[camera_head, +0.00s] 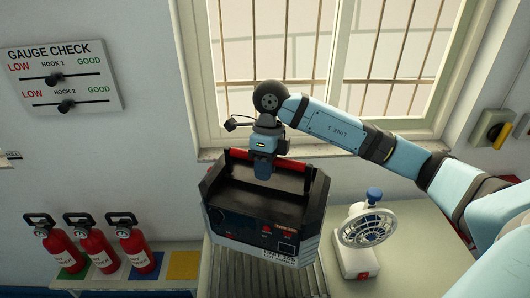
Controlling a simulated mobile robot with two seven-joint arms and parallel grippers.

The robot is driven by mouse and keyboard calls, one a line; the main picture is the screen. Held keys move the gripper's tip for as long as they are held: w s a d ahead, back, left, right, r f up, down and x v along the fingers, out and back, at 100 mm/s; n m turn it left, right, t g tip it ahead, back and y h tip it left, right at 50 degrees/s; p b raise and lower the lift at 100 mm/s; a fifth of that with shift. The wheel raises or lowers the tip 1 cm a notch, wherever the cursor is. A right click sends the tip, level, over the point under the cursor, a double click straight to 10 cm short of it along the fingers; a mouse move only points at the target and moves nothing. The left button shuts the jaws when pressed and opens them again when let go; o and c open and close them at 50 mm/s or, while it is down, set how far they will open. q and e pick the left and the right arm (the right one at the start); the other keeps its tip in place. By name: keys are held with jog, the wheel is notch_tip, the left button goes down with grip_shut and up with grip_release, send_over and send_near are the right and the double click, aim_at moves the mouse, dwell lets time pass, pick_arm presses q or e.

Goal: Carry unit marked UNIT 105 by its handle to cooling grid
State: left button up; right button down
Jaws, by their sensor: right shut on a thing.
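A dark, box-shaped unit (240,205) with a red top handle (290,164) hangs in the middle of the head view. A white label low on its front appears to read UNIT 105. My right gripper (264,172) is shut on the handle from above. The unit hangs slightly tilted. A grey slatted surface (312,282), which looks like the cooling grid, shows below and behind the unit. The unit hides much of it, and I cannot tell how large the gap between them is. My left gripper is not in view.
A white fan (367,232) with a blue knob stands on the pale table (425,262), close right of the unit. Several red fire extinguishers (93,245) stand on coloured squares at left. A gauge board (62,77) hangs on the wall; a barred window is behind.

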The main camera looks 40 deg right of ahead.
aim_at(265, 205)
notch_tip(265, 205, down, 12)
jog(key=shift+w+r+p, duration=0.1)
jog(key=shift+p, duration=0.75)
jog(key=c, duration=1.4)
grip_release()
jog(key=shift+f, duration=0.3)
jog(key=o, duration=0.4)
jog(key=shift+a, duration=0.1)
jog(key=shift+c, duration=0.2)
jog(key=shift+o, duration=0.3)
jog(key=shift+s+r, duration=0.1)
jog(key=shift+s, duration=0.15)
